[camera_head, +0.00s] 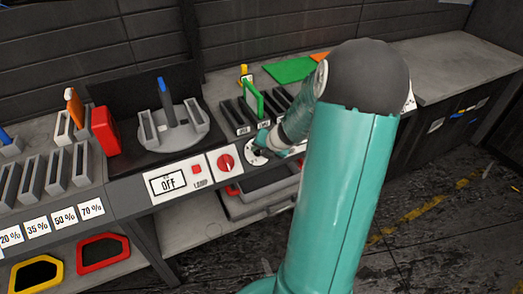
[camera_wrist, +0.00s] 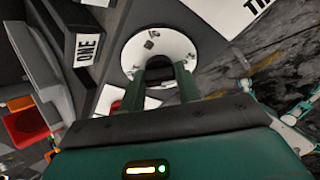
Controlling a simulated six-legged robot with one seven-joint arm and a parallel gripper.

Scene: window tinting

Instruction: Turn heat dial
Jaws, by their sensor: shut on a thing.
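The heat dial (camera_wrist: 170,37) is a round white plate with small dark marks and a dark knob in its middle, at the top centre of the wrist view. My gripper (camera_wrist: 163,72) reaches over its lower part, with its two green fingers shut on the dark knob. In the head view the white plate (camera_head: 254,159) shows at the front edge of the bench, mostly covered by my gripper (camera_head: 266,148). Any letters on the dial are too small to read.
Black slotted holders (camera_head: 240,118), one with a green piece (camera_head: 253,98), stand close behind. Bare counter (camera_head: 450,65) lies at the right.

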